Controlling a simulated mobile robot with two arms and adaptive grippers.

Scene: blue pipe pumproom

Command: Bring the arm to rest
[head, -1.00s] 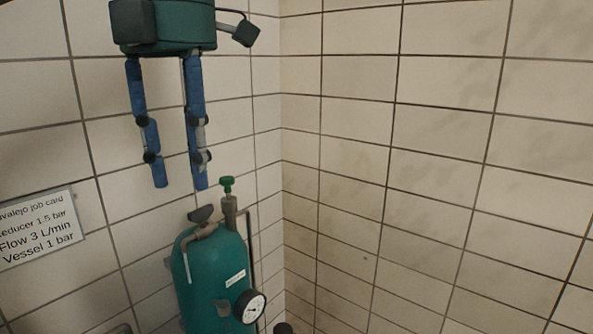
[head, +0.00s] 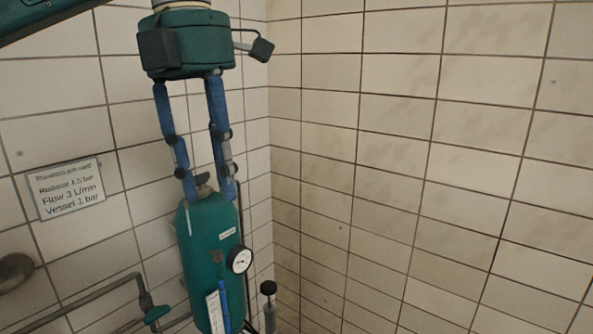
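My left gripper (head: 208,190) hangs from the top with its dark green body and two blue fingers pointing down. The fingers are apart, and I see nothing gripped between them. In the picture the fingertips overlap the top of a green vessel (head: 205,235) and hide part of its top fittings. A dark handle (head: 203,179) on the vessel shows between the fingers, behind them. I cannot tell how far the fingertips are from it. My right gripper is not in view.
A round gauge (head: 240,260) sits on the vessel's right side. A job card (head: 68,190) hangs on the left tiled wall. Grey pipework with a green handle (head: 157,314) runs at the lower left. A dark-capped post (head: 268,288) stands right of the vessel. The right wall is bare.

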